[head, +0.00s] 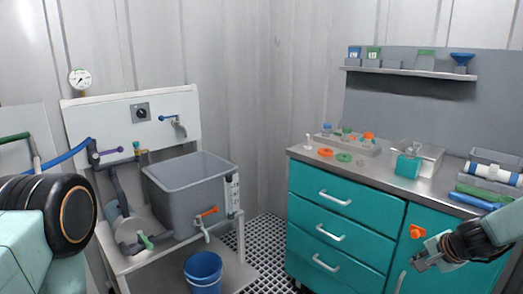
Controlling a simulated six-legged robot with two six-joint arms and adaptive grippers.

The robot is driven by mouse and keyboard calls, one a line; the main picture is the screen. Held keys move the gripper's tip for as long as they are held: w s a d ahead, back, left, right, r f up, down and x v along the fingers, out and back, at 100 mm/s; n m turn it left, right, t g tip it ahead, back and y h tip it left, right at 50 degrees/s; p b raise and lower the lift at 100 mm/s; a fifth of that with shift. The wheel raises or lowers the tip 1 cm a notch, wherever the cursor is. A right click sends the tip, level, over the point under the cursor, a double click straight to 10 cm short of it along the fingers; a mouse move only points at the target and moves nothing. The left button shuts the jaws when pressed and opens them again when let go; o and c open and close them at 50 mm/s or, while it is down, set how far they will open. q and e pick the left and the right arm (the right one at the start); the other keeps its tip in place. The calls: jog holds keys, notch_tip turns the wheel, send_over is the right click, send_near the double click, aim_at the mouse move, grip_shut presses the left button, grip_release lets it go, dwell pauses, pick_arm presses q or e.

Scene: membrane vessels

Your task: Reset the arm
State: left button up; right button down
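My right arm comes in from the right edge, and its dark gripper (430,255) hangs in front of the teal cabinet, below the counter's level in the picture. Its fingers are small and dark, and I cannot tell whether they are open or shut. No held thing can be made out in them. A teal and black link of my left arm fills the lower left corner. My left gripper is out of view.
A teal cabinet (345,208) with a steel top carries small coloured parts. A shelf (410,71) hangs above. At left, a grey tank (187,198) stands on a white bench with pipes. A blue bucket (203,272) sits below. Grated floor (268,238) lies between.

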jog(key=s+a+f+n+g+h, duration=0.1)
jog(key=s+a+f+n+g, duration=0.1)
jog(key=s+a+f+n, duration=0.5)
jog(key=s+a+f+n+g+h, duration=0.1)
jog(key=s+a+f, duration=0.45)
jog(key=s, duration=0.55)
jog(key=s+a+f+n+g, duration=0.1)
jog(key=s+a+n+g, duration=0.1)
jog(key=s, duration=0.9)
jog(key=s+a+f+n+g+y, duration=0.1)
jog(key=s+a+n+g, duration=0.1)
jog(key=s+a+n, duration=0.2)
jog(key=s+a, duration=0.3)
jog(key=s, duration=0.4)
jog(key=shift+s+a+y, duration=0.15)
jog(key=shift+s+y, duration=0.15)
jog(key=shift+s, duration=0.05)
